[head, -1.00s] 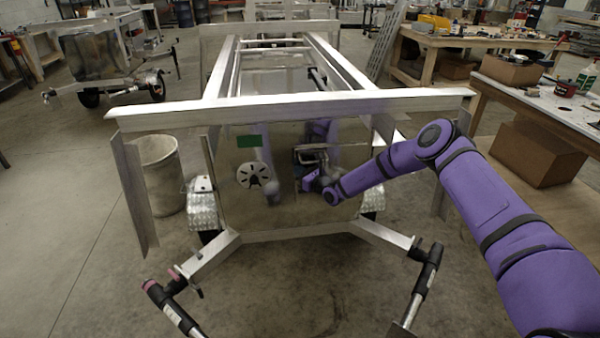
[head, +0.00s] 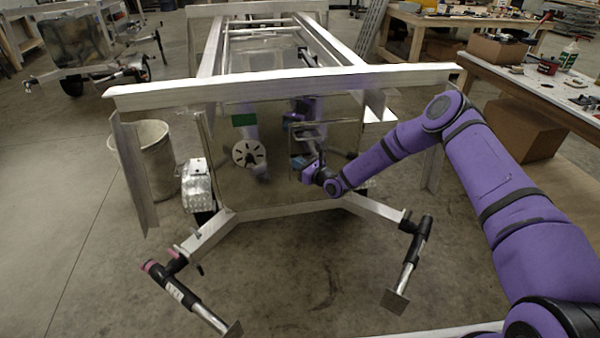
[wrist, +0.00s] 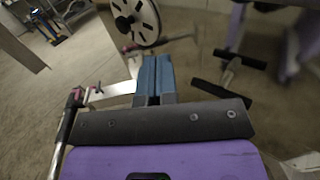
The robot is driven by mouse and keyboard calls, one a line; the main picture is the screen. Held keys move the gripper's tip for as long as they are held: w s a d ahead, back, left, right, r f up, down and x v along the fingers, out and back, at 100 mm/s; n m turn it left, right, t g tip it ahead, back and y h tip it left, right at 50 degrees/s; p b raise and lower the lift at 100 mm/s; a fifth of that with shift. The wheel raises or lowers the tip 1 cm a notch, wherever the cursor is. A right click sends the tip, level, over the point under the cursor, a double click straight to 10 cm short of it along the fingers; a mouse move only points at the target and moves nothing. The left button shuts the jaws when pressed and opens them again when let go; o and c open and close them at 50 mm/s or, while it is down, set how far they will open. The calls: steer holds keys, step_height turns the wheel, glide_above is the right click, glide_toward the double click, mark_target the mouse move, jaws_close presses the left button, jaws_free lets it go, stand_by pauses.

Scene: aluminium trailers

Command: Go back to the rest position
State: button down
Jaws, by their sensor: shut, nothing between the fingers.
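My gripper (head: 297,164) is in front of the shiny front panel of the aluminium trailer (head: 284,90), at the end of my bent purple arm. In the wrist view its blue fingers (wrist: 154,75) lie side by side, shut, with nothing held. The round slotted disc (head: 249,153) on the panel is left of my gripper; it also shows above the fingertips in the wrist view (wrist: 136,18). Whether the gripper touches the panel cannot be told. The panel mirrors part of my arm.
The trailer's two front legs (head: 190,296) (head: 410,265) reach toward me. A pale bin (head: 157,160) stands at left. A workbench (head: 540,88) with tools and a cardboard box (head: 520,128) beneath is at right. Concrete floor is open at left.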

steer(key=s+r+n+g+y, duration=0.1)
steer(key=s+r+n+g, duration=0.55)
steer(key=r, duration=0.55)
steer(key=s+r+n+g+y, duration=0.2)
steer(key=s+r+n+g, duration=0.2)
steer(key=s+r+n, duration=0.7)
steer(key=s+d+r+n+g+h, duration=0.1)
steer(key=s+d+r+n+h, duration=0.2)
steer(key=s+r, duration=0.4)
steer(key=s+d+r+n+g+h, duration=0.25)
steer(key=s+d+r, duration=0.2)
steer(key=r, duration=0.35)
steer(key=s+d+r+n+t+h, duration=0.2)
steer(key=s+d+r+t+h, duration=0.1)
steer(key=s+d, duration=0.6)
steer(key=s+d+r+n+t+h, duration=0.2)
steer(key=s+d+r+h, duration=0.4)
steer(key=s, duration=1)
steer(key=d+t+h, duration=0.1)
steer(key=d, duration=0.2)
steer(key=shift+d, duration=0.3)
